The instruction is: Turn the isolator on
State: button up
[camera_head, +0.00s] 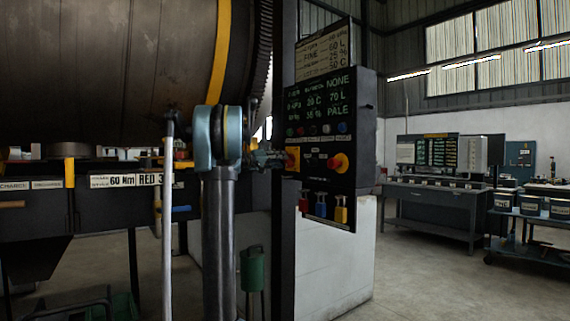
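Small indicator lamps (326,129) sit above the controls. Red, blue and yellow padlocks (341,211) hang below. A large dark drum (110,70) fills the upper left. A grey workbench (435,196) and a blue trolley (535,222) stand at right. The floor (430,285) at lower right is clear.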

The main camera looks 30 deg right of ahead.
jog(key=shift+w+d, duration=0.15)
jog(key=shift+d, duration=1.8)
grip_shut()
